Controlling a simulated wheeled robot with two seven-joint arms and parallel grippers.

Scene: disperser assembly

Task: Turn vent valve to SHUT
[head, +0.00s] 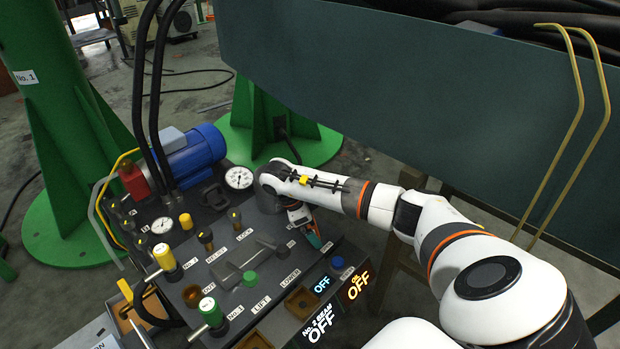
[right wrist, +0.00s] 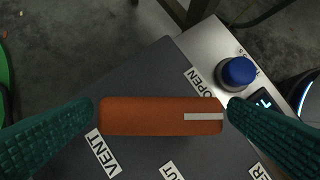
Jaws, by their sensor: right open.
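The vent valve's orange handle (right wrist: 160,116) lies across the middle of the right wrist view, with a white stripe on its right end. The VENT label (right wrist: 103,152) is at its lower left, the OPEN label (right wrist: 200,83) at its upper right, and a partly cut label ending in "UT" (right wrist: 172,172) below it. My right gripper (right wrist: 163,112) is open, its teal fingers at either end of the handle; I cannot tell if they touch it. My left gripper is not in view.
The dark panel (head: 222,252) carries several knobs, levers and gauges left of my right gripper. A blue button (right wrist: 237,72) stands close to the right finger; lit OFF displays (head: 358,286) are at the panel's front right. A teal trough (head: 400,90) rises behind my right arm.

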